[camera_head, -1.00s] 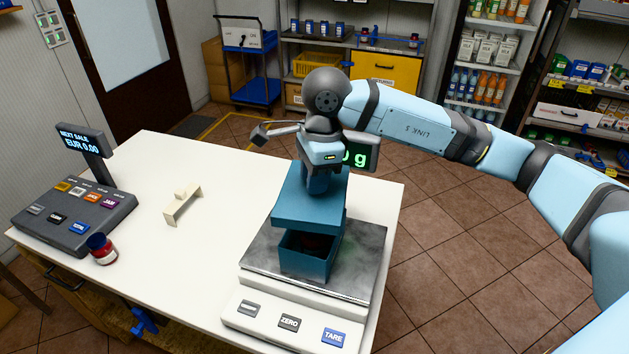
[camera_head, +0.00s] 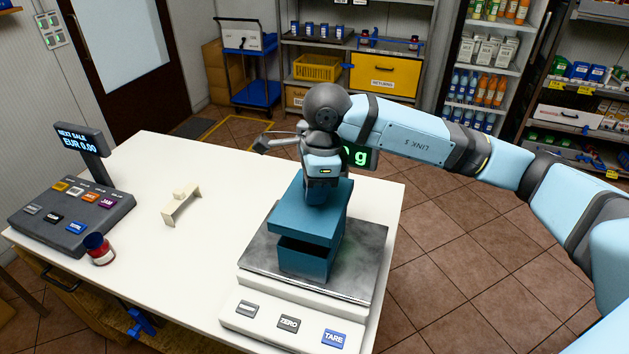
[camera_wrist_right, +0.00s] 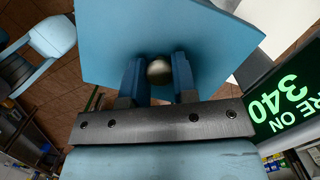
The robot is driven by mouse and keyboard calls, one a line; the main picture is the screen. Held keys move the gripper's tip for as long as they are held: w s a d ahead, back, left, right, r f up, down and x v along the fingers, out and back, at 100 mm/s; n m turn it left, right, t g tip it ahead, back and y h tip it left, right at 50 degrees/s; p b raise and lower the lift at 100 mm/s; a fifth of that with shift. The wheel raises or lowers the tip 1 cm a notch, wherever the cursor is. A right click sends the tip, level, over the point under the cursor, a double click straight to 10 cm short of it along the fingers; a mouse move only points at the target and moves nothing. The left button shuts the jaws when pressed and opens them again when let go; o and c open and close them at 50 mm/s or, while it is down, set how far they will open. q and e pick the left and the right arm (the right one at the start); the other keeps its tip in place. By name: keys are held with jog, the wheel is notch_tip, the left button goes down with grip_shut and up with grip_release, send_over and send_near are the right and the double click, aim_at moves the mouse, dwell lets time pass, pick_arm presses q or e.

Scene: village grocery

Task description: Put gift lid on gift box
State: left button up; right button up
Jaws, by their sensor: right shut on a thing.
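The gift lid (camera_head: 305,218), a square blue-teal cover, is held over the gift box (camera_head: 304,264) in the head view. The box stands on the steel plate of the scale. A dark gap shows between the lid's front edge and the box's front wall; the lid looks slightly tilted. Whether its back edge touches the box is hidden. My right gripper (camera_head: 322,199) is above the lid, pointing down. My left gripper is not seen.
The scale's metal plate (camera_head: 357,262) is bare around the box. Its lit display (camera_wrist_right: 287,103) stands close to the gripper. A cream bracket-like piece (camera_head: 182,204), a red jar (camera_head: 100,250) and a till keypad (camera_head: 74,219) are to the left on the white counter (camera_head: 220,240).

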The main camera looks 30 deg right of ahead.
aim_at(315, 210)
jog(key=shift+f+b, duration=0.8)
jog(key=shift+f, duration=1.4)
jog(key=shift+f+b, duration=0.65)
jog(key=shift+f, duration=0.05)
jog(key=shift+f+b, duration=0.35)
jog(key=o, duration=1)
notch_tip(315, 210, up, 14)
jog(key=d+b, duration=0.1)
jog(key=shift+s+d, duration=0.3)
